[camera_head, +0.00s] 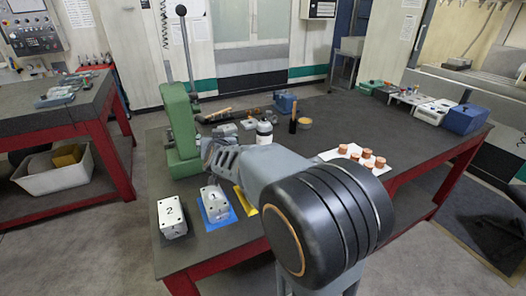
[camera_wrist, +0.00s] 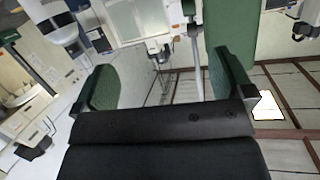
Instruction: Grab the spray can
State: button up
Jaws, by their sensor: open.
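A short white can with a dark cap (camera_head: 264,133) stands upright near the middle of the table, just behind my arm in the head view; it looks like the spray can, but its label is too small to read. My gripper (camera_wrist: 163,65) is open in the wrist view, its two green-padded fingers spread wide with nothing between them. It faces the room's walls and fittings, and no can shows there. In the head view my arm crosses the table's front part, in front of the can, and the fingers cannot be made out clearly.
A green lever press (camera_head: 180,130) stands at the table's left. Mould blocks marked 2 (camera_head: 172,217) and 1 (camera_head: 214,204) sit at the front left. A dark bottle (camera_head: 293,120) is right of the can. Copper-coloured pieces (camera_head: 367,154) lie on a white sheet. The table's right middle is clear.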

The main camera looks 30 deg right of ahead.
jog(key=w+d+f+m+g+h+b, duration=0.1)
jog(key=w+d+f+m+h+b, duration=0.2)
jog(key=d+h, duration=0.35)
jog(key=m+g+h, duration=0.3)
jog(key=g+h, duration=0.1)
send_near(264, 127)
jog(key=w+d, duration=0.1)
jog(key=w+d+f, duration=0.1)
jog(key=d, duration=0.1)
jog(key=w+d+f, duration=0.1)
jog(key=w, duration=0.1)
jog(key=shift+d, duration=0.4)
jog(key=shift+p+x, duration=0.7)
jog(key=shift+x, duration=2.45)
jog(key=shift+r, duration=0.1)
jog(key=shift+c, duration=0.4)
jog(key=shift+a, duration=0.1)
jog(key=c, duration=1.3)
jog(key=shift+r, duration=0.1)
jog(key=shift+c, duration=0.8)
